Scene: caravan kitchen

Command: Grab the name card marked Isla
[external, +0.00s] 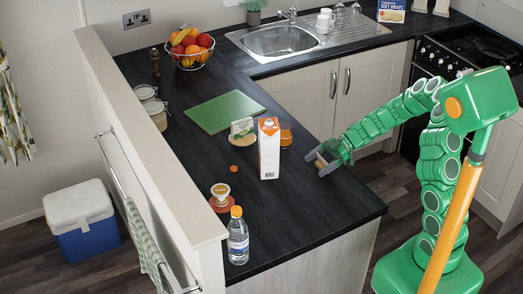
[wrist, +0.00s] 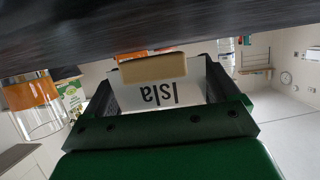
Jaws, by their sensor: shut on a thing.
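The name card marked Isla (wrist: 148,96) is white with black letters and has a pale wooden base (wrist: 152,68). It appears upside down in the wrist view, between the two dark fingers of my gripper (wrist: 160,92). My gripper is shut on it. In the external view my gripper (external: 327,163) is at the right edge of the dark counter (external: 330,205), with a small tan part of the card showing between the fingers. I cannot tell whether the base touches the counter.
A white and orange carton (external: 269,150) stands left of my gripper, with an orange-filled glass (external: 286,136) behind it. A green-labelled pack (external: 242,129), a green board (external: 222,111) and a water bottle (external: 238,238) are farther left. The counter's front right is clear.

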